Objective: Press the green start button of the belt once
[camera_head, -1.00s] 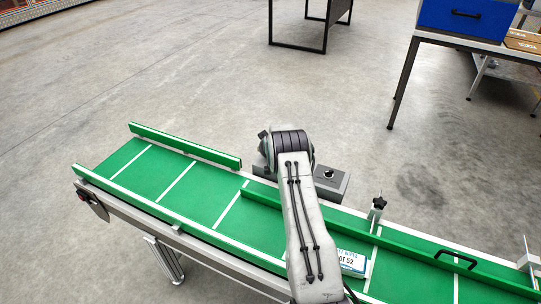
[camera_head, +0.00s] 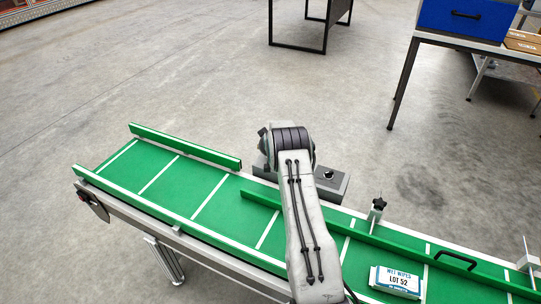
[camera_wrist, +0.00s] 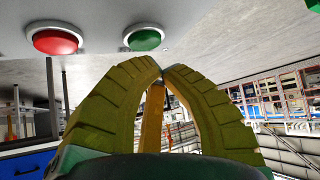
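The green button (camera_wrist: 144,39) shows at the top of the wrist view, in a pale ring on a grey panel. A red button (camera_wrist: 56,40) sits to its left. My gripper (camera_wrist: 162,74) is shut with its fingertips together and nothing between them. The tips appear just below and slightly right of the green button in the picture, with a small visible gap. In the head view my arm hides the gripper and both buttons; part of a grey box (camera_head: 330,183) with a black knob shows behind the arm. The green belt (camera_head: 168,185) runs beneath my arm.
A white package marked LOT 52 (camera_head: 397,281) lies on the belt at right. Green side rails (camera_head: 185,146) edge the belt. A table with a blue bin (camera_head: 465,18) stands at upper right. Open floor lies behind the belt.

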